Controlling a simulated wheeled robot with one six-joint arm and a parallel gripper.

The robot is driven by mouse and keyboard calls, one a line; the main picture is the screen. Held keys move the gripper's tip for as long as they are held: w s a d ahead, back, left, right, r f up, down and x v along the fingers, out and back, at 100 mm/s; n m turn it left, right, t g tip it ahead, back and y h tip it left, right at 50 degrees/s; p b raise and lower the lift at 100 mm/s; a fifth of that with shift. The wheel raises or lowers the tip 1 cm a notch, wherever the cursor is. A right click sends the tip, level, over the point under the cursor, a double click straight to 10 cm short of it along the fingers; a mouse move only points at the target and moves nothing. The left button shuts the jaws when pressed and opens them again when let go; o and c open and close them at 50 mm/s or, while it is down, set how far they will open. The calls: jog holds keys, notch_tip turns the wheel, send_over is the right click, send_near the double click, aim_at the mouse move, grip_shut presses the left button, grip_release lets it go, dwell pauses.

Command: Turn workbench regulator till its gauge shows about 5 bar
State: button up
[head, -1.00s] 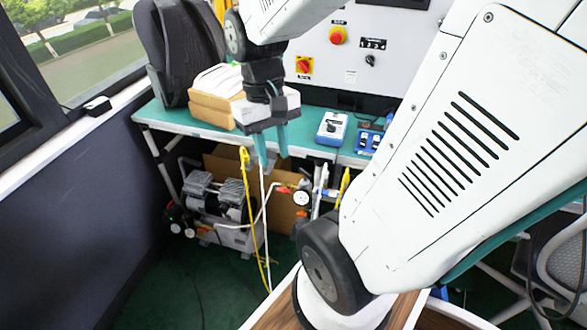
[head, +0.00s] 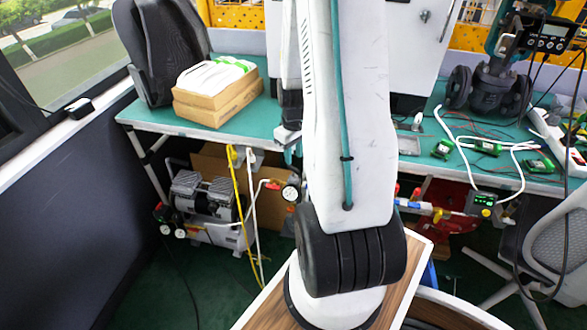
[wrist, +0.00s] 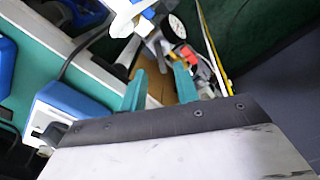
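A round white gauge (head: 291,193) hangs below the bench's front edge, beside my arm. It also shows at the top of the wrist view (wrist: 175,27), too small to read its needle. A white and grey fitting (wrist: 128,14) lies left of the gauge there; I cannot tell if it is the regulator's knob. In the head view my arm hides what is right of the gauge. My gripper (wrist: 160,82) has two teal fingers apart with nothing between them, short of the gauge. In the head view it (head: 290,150) is mostly hidden behind my arm.
The teal workbench (head: 170,118) carries cardboard boxes (head: 217,95). A compressor (head: 205,195) stands on the floor beneath, with yellow and white hoses (head: 243,200) hanging beside it. A blue and white box (wrist: 65,110) is near my gripper. A chair (head: 552,225) is at right.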

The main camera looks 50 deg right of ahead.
aim_at(294, 167)
notch_tip(294, 167, down, 7)
jog(key=shift+r, duration=0.15)
grip_shut()
